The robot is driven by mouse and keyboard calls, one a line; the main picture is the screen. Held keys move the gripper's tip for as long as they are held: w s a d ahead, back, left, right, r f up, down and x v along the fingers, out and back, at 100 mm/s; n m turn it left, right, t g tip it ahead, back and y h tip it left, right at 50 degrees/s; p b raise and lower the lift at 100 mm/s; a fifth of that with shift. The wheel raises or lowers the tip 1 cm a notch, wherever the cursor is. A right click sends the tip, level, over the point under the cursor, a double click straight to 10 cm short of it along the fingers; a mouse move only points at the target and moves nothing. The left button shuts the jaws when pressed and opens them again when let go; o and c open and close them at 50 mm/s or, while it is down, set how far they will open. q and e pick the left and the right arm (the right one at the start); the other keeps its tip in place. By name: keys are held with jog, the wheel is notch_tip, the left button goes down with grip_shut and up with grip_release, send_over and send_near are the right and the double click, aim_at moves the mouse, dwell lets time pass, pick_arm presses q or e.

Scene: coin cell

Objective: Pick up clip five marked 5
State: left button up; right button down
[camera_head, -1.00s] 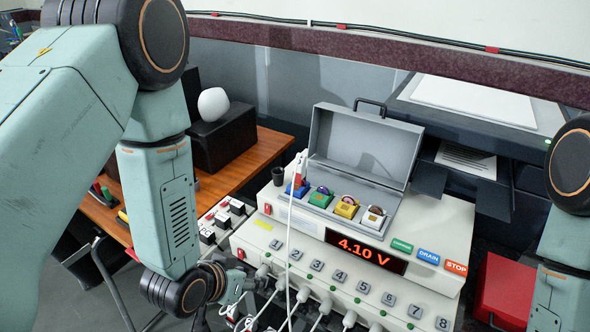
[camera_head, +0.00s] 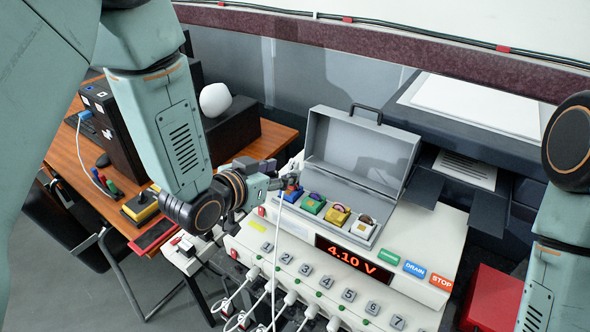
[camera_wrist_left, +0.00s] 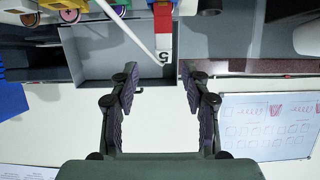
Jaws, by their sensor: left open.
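Clip five, a red and white clip with a "5" (camera_wrist_left: 163,45) that reads upside down, shows at the top middle of the left wrist view with a white cable beside it. It lines up with the gap between the fingers of my left gripper (camera_wrist_left: 159,75), which are open and empty. In the head view my left gripper (camera_head: 283,182) points right at the left end of the open grey case, and the clip is mostly hidden there. I cannot tell whether the fingertips are beside the clip. My right gripper is out of view.
The grey case (camera_head: 357,147) holds blue, green (camera_head: 313,203), yellow (camera_head: 338,215) and white (camera_head: 363,227) holders close to the gripper. It stands on the white device with a 4.10 V display (camera_head: 351,253). White cables hang in front. A red box (camera_head: 491,300) is at right.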

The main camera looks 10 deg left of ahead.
pick_arm(q)
jog(key=shift+w+d+f, duration=0.15)
jog(key=shift+w+f, duration=0.2)
jog(key=shift+w, duration=0.1)
jog(key=shift+w+f, duration=0.45)
jog(key=shift+w, duration=0.1)
jog(key=x, duration=0.4)
jog(key=shift+s+f, duration=0.2)
jog(key=shift+f, duration=0.1)
jog(key=shift+w+d+f, duration=0.1)
jog(key=shift+w+f, duration=0.05)
jog(key=shift+w, duration=0.2)
jog(key=shift+s, duration=0.1)
jog(key=shift+s, duration=0.1)
jog(key=shift+c, duration=0.8)
jog(key=c, duration=0.6)
grip_shut()
